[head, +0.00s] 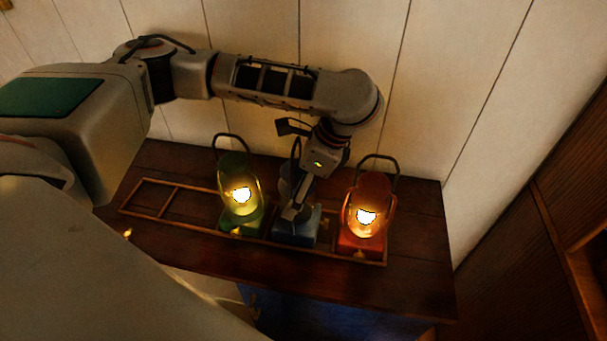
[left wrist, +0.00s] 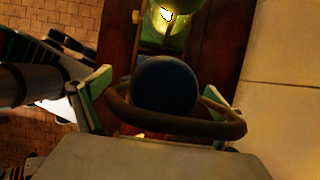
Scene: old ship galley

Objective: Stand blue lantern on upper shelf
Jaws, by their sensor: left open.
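The blue lantern (head: 297,229) stands upright in a compartment of a low wooden rack, between the green and red lanterns. My left gripper (head: 296,205) is over it from above and hides much of its body. In the left wrist view, the lantern's round dark blue top (left wrist: 165,87) and its bail handle (left wrist: 180,128) lie between my open left fingers (left wrist: 152,98), one on each side. I cannot tell whether the fingers touch it. My right gripper is in neither view. I cannot make out the upper shelf for certain.
A lit green lantern (head: 240,200) stands close on the left and a lit red lantern (head: 368,215) close on the right. The rack's left compartments (head: 160,183) are empty. A plank wall (head: 430,70) rises behind the dark wooden counter (head: 415,275). Wooden cabinetry (head: 560,180) stands at right.

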